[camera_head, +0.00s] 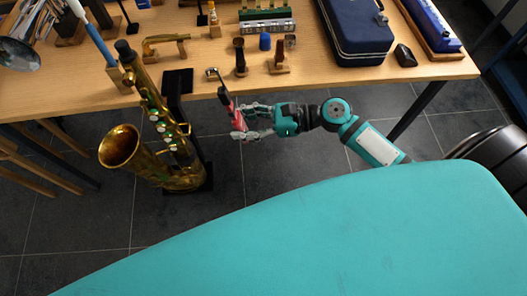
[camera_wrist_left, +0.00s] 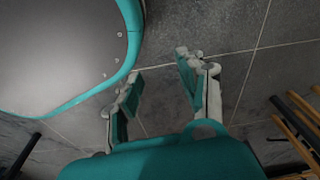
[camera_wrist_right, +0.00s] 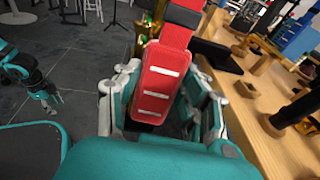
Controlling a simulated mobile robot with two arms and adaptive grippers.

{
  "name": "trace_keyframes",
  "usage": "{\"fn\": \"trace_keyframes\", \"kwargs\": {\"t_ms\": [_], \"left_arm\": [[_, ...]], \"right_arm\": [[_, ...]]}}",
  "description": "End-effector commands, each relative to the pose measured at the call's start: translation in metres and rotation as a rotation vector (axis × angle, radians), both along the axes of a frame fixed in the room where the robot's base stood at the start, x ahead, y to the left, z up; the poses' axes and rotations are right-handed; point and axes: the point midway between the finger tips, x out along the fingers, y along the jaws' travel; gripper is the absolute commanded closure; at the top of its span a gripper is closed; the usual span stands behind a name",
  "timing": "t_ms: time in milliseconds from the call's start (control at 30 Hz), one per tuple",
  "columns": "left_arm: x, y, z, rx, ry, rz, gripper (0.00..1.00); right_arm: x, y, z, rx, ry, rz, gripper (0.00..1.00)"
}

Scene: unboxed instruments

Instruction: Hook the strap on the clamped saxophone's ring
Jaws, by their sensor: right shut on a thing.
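The brass saxophone (camera_head: 170,135) is upright on a dark stand in front of the table, bell to the left. Its ring is too small to make out. Part of its gold body (camera_wrist_right: 142,40) shows behind the strap in the right wrist view. My right gripper (camera_head: 243,122) is shut on the red strap (camera_head: 234,112), right of the saxophone and apart from it. The strap's red pad (camera_wrist_right: 157,85) sits between the fingers; a dark end reaches up toward the table edge. My left gripper (camera_wrist_left: 158,78) is open and empty over the floor, outside the head view.
The wooden table (camera_head: 330,72) runs behind, its front edge close to the strap. On it are a blue case (camera_head: 350,30), small wooden stands (camera_head: 278,62) and a blue cylinder (camera_head: 265,42). A black post (camera_head: 178,82) stands beside the saxophone. Floor between saxophone and gripper is clear.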

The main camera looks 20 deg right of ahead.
Motion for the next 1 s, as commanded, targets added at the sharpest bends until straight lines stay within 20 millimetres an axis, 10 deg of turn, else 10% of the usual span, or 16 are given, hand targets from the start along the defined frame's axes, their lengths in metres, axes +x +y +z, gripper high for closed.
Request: {"fn": "trace_keyframes", "kwargs": {"t_ms": [33, 100, 300, 1000], "left_arm": [[0.007, -0.001, -0.029, -0.001, -0.007, 0.001, 0.6], [0.016, -0.003, -0.041, -0.002, -0.012, 0.002, 0.6], [0.032, -0.006, -0.057, -0.003, -0.022, 0.005, 0.6], [0.039, -0.007, -0.055, -0.004, -0.027, 0.007, 0.6]], "right_arm": [[0.001, -0.007, -0.049, -0.023, 0.01, 0.03, 0.88], [-0.001, -0.015, -0.083, -0.043, 0.017, 0.066, 0.88], [-0.002, -0.041, -0.146, -0.078, 0.03, 0.118, 0.88], [0.008, -0.02, -0.16, -0.087, 0.032, 0.132, 0.88]]}}
